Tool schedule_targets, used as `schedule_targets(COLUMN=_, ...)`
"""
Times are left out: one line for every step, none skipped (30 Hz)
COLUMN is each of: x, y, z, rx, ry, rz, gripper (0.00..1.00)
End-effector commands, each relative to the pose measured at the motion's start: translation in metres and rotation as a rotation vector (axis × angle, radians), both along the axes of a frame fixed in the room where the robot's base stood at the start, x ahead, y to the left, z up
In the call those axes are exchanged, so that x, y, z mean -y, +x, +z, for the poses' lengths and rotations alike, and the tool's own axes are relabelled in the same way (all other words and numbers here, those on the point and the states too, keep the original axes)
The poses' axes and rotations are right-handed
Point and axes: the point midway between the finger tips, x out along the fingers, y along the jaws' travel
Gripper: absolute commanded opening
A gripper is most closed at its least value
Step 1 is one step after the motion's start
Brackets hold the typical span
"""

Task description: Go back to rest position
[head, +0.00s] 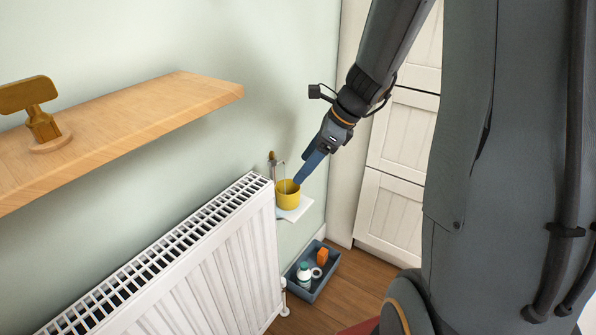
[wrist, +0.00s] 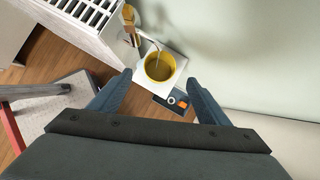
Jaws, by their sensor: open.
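My gripper (head: 301,178) reaches down from the upper right in the head view, with its blue fingers near a yellow cup (head: 288,195). In the wrist view my gripper (wrist: 160,77) is open, its two fingertips spread apart with nothing held between them. The yellow cup (wrist: 160,66) shows just beyond the fingertips, and I cannot tell whether a finger touches it. The cup stands upright on a small white shelf (head: 305,211) on the wall. A thin, bent metal piece shows at the cup in the wrist view.
A white radiator (head: 225,262) stands left of the cup. A wooden shelf (head: 150,105) above it holds a brass-coloured piece (head: 33,105). On the floor below, a blue-grey crate (head: 325,284) holds a bottle and an orange item. A white cabinet (head: 395,180) stands behind my arm.

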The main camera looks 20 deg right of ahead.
Motion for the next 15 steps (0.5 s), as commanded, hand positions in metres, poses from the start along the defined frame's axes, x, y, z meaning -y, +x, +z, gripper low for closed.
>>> schedule_targets(x=0.0029, y=-0.0014, z=0.0059, rx=0.001, ry=0.000, rz=0.000, gripper=0.70)
schedule_targets(x=0.0041, y=-0.0022, z=0.0077, rx=0.000, ry=0.000, rz=-0.001, gripper=0.70)
schedule_targets(x=0.0052, y=-0.0028, z=0.0097, rx=0.000, ry=0.000, rz=-0.001, gripper=0.70)
schedule_targets(x=0.0058, y=-0.0032, z=0.0108, rx=0.000, ry=0.000, rz=-0.002, gripper=0.70)
schedule_targets(x=0.0062, y=-0.0036, z=0.0117, rx=0.000, ry=0.000, rz=-0.002, gripper=0.70)
schedule_targets(x=0.0066, y=-0.0038, z=0.0125, rx=0.000, ry=0.000, rz=-0.002, gripper=0.70)
schedule_targets(x=0.0067, y=-0.0040, z=0.0128, rx=0.000, ry=0.000, rz=-0.001, gripper=0.70)
schedule_targets(x=0.0068, y=-0.0041, z=0.0130, rx=0.000, ry=0.000, rz=-0.001, gripper=0.70)
schedule_targets(x=0.0068, y=-0.0041, z=0.0130, rx=-0.001, ry=-0.001, rz=-0.001, gripper=0.70)
schedule_targets(x=0.0067, y=-0.0040, z=0.0129, rx=0.000, ry=0.000, rz=-0.001, gripper=0.70)
schedule_targets(x=0.0067, y=-0.0040, z=0.0128, rx=0.000, ry=0.000, rz=-0.001, gripper=0.70)
schedule_targets(x=0.0067, y=-0.0040, z=0.0127, rx=0.000, ry=0.000, rz=-0.001, gripper=0.70)
schedule_targets(x=0.0067, y=-0.0040, z=0.0127, rx=0.000, ry=0.000, rz=-0.001, gripper=0.70)
schedule_targets(x=0.0067, y=-0.0040, z=0.0127, rx=0.000, ry=0.000, rz=-0.001, gripper=0.70)
schedule_targets(x=0.0066, y=-0.0040, z=0.0126, rx=0.000, ry=0.000, rz=-0.001, gripper=0.70)
